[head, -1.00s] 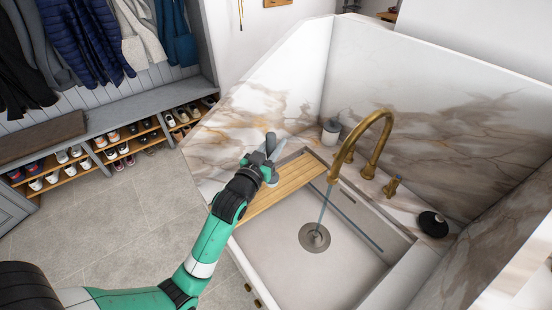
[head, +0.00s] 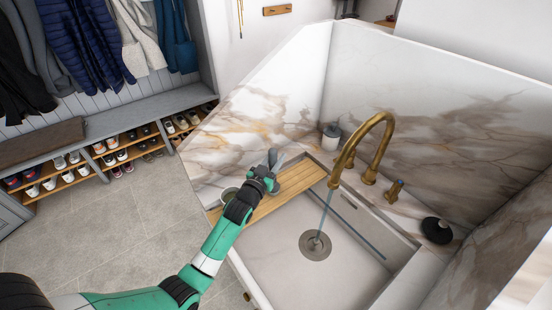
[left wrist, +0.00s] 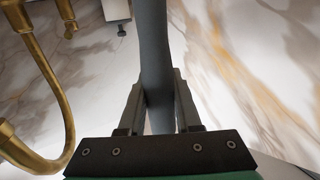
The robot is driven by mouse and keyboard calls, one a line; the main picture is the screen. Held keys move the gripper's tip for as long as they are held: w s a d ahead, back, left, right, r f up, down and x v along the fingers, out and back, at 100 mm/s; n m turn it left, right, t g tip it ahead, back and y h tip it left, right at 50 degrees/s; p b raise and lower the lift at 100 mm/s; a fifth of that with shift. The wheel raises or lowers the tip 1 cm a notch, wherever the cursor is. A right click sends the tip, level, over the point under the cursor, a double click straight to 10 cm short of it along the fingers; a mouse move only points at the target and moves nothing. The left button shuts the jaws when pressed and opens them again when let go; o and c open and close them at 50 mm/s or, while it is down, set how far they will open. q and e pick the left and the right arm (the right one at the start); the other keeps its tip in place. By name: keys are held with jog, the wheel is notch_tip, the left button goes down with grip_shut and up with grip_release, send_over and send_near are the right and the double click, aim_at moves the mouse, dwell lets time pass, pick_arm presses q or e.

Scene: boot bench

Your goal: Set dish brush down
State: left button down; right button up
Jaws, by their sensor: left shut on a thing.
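In the left wrist view the gripper (left wrist: 158,105) is shut on a long, smooth grey bar, the dish brush (left wrist: 153,45), which runs up out of the picture between the fingers. The brush's far end is out of that view. In the head view the brush is too small and too covered by the gripper to tell its tilt or whether it touches anything. My right gripper is not in view.
A brass tap (head: 380,135) runs water into the sink basin (head: 285,262). A lidded jar (head: 330,137) stands behind the board, and a black round item (head: 437,230) lies at right. The marble ledge (head: 225,150) is largely clear.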

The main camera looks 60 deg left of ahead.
pick_arm(q)
jog(key=shift+f, duration=0.25)
jog(key=c, duration=0.6)
grip_release()
jog(key=shift+r, duration=0.1)
jog(key=shift+r, duration=0.15)
jog(key=shift+s+d, duration=0.15)
jog(key=shift+s, duration=0.05)
jog(key=v, duration=1.1)
jog(key=shift+s+p, duration=0.25)
jog(key=shift+p, duration=0.05)
jog(key=shift+d, duration=0.1)
